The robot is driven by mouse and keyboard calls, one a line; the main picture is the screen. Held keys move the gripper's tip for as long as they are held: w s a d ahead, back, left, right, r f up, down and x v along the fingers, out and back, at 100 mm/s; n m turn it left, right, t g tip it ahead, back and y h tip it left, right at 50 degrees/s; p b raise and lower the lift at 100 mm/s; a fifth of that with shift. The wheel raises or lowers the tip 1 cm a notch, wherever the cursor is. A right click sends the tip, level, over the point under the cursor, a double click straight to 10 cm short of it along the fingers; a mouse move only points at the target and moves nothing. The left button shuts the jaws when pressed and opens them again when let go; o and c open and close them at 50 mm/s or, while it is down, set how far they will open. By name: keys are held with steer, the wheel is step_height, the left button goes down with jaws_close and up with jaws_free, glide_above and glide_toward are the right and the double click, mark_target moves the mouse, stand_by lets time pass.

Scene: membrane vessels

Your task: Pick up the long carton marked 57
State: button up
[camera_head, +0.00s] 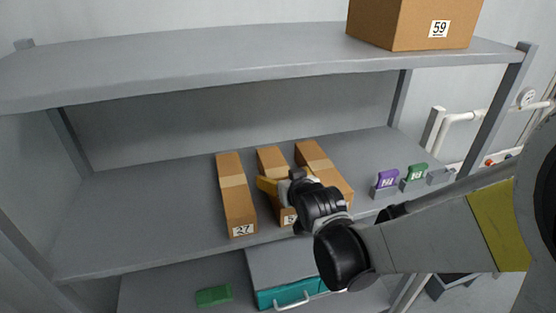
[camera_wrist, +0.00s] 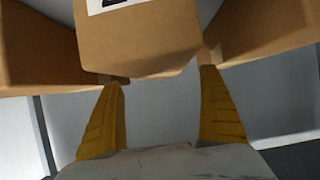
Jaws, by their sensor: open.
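Three long brown cartons lie side by side on the middle shelf. The left carton (camera_head: 236,195) is marked 27. The middle carton (camera_head: 270,160) has a front label mostly hidden by my arm; its first digit looks like a 5, the rest is unreadable. The right carton (camera_head: 316,160) has its label hidden.
A large box marked 59 (camera_head: 400,25) stands on the upper shelf (camera_head: 200,65). Purple (camera_head: 387,179) and green (camera_head: 416,173) items stand to the right on the middle shelf (camera_head: 130,220). Neighbouring cartons flank the one between my fingers. The shelf's left side is clear.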

mark_target(279, 173)
steer(key=x, duration=0.4)
steer(key=shift+w+f, duration=0.2)
steer(key=shift+w, duration=0.15)
steer(key=shift+s, duration=0.1)
steer(key=shift+r, duration=0.1)
steer(key=c, duration=1.5)
